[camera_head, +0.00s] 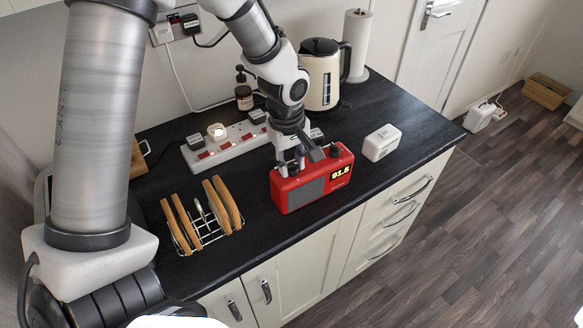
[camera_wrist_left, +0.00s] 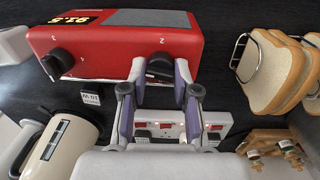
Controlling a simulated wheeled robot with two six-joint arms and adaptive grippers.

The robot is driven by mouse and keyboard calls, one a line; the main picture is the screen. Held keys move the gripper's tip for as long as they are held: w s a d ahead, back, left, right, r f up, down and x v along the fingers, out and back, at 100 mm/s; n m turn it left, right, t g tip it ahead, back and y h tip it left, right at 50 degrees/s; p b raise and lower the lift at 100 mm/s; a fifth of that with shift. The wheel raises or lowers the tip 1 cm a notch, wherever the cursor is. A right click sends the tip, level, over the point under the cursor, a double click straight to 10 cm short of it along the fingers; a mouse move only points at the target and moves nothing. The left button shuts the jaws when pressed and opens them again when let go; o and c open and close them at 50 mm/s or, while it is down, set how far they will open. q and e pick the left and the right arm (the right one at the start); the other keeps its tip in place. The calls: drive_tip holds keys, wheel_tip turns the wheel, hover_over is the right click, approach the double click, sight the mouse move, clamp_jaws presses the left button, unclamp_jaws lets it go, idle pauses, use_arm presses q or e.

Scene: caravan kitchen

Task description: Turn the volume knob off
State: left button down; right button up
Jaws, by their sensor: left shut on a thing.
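A red radio (camera_head: 313,184) stands on the dark worktop, its display (camera_head: 341,173) lit and reading 91.5. It also shows in the left wrist view (camera_wrist_left: 120,42). Two black knobs sit on its top. My left gripper (camera_head: 291,168) comes down from above onto the knob at the speaker end. In the left wrist view its fingers (camera_wrist_left: 161,84) are shut on either side of this knob (camera_wrist_left: 160,66), which is partly hidden. The other knob (camera_head: 334,151) stands free near the display end. I cannot tell from labels which knob is volume. My right gripper is out of view.
A white power strip (camera_head: 222,150) with plugs lies behind the radio. A toast rack with bread slices (camera_head: 228,203) is to its left, a small white box (camera_head: 381,142) to its right. A cream kettle (camera_head: 318,80) and paper roll (camera_head: 356,45) stand behind.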

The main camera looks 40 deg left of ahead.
sight(294, 170)
use_arm(q)
drive_tip(key=n+b, duration=0.2)
drive_tip(key=n, duration=0.1)
drive_tip(key=n+b, duration=0.1)
drive_tip(key=shift+f+n, duration=0.25)
drive_tip(key=shift+n, duration=0.05)
drive_tip(key=n+b, duration=0.3)
drive_tip(key=n, duration=0.1)
drive_tip(key=shift+s+n+y, duration=0.1)
drive_tip(key=shift+n+y, duration=0.2)
drive_tip(key=n+b, duration=0.2)
drive_tip(key=n, duration=0.2)
drive_tip(key=shift+d+r+n, duration=0.1)
drive_tip(key=shift+n, duration=0.2)
drive_tip(key=n+b, duration=0.1)
drive_tip(key=n, duration=0.4)
drive_tip(key=shift+r+y, duration=0.15)
drive_tip(key=shift+y, duration=0.15)
drive_tip(key=shift+g, duration=0.3)
drive_tip(key=c, duration=0.9)
unclamp_jaws()
drive_tip(key=shift+d, duration=0.1)
drive_tip(key=r, duration=1.2)
drive_tip(key=shift+d, duration=0.35)
